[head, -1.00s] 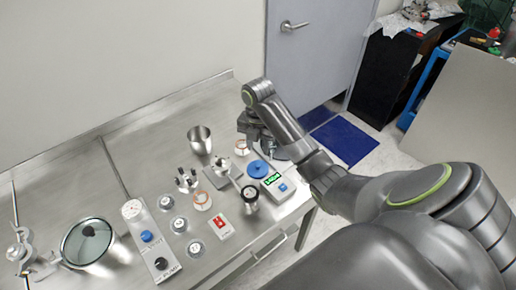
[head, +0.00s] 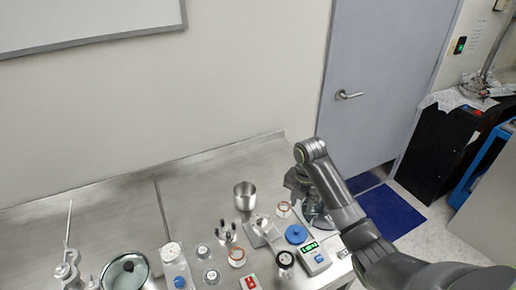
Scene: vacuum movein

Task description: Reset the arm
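My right arm comes in from the right, and its gripper (head: 314,212) points down over the right end of the steel bench (head: 120,222). The gripper is dark and small in the view, so its finger opening is unclear. It is close to a blue round disc (head: 296,234) and a copper-coloured ring (head: 284,209); I cannot tell whether it touches anything. My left gripper is not in view.
A steel cup (head: 244,195), a grey device with a green display (head: 316,257), a dark-topped jar (head: 285,260) and a glass-lidded vessel (head: 125,272) stand on the bench. A grey door (head: 385,85) and blue mat (head: 392,212) lie beyond its right end.

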